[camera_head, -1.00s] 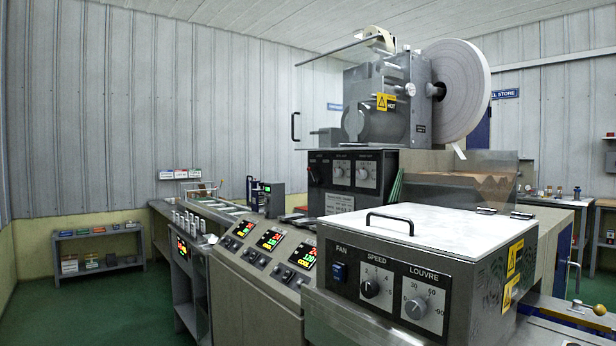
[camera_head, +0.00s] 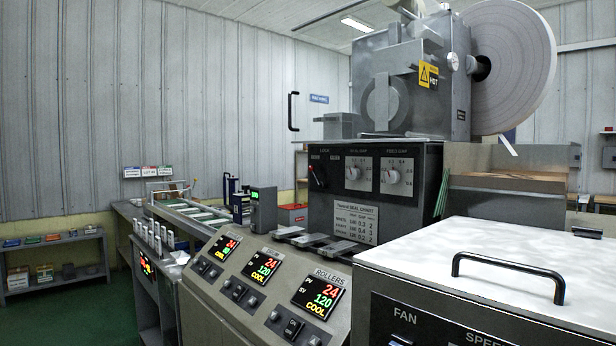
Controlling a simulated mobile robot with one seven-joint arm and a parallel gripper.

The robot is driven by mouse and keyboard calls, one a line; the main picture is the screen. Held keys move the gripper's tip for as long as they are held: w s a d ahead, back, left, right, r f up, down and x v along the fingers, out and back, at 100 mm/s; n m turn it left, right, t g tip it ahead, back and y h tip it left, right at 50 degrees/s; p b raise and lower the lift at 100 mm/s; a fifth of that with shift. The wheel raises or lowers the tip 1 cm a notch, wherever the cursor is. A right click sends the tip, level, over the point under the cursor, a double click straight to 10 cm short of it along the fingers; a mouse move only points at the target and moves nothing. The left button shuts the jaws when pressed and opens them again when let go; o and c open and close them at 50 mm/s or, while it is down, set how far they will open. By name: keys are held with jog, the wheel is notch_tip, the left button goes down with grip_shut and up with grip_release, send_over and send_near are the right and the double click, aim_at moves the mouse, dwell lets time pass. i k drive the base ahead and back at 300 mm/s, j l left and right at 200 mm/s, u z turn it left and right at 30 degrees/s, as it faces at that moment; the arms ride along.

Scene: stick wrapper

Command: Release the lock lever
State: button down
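The lock lever (camera_head: 316,177) is a small thin lever with a red tip. It sits at the left of the black front panel (camera_head: 340,214) of the wrapping machine, under a small label that seems to read LOCK. The lever slants, with its red tip up and to the left. Two dial knobs (camera_head: 352,173) are to its right, and a seal chart (camera_head: 355,222) is below them. My gripper is not in view. Nothing covers the lever.
A sloped console (camera_head: 265,290) with several lit displays stands in front of the panel. A white-topped unit (camera_head: 490,260) with a black handle (camera_head: 508,268) fills the lower right. A paper reel (camera_head: 512,65) is at the upper right. Green floor (camera_head: 80,310) is open at the lower left.

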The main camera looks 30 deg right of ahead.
aim_at(321, 185)
jog(key=i+z, duration=0.3)
jog(key=i, duration=0.9)
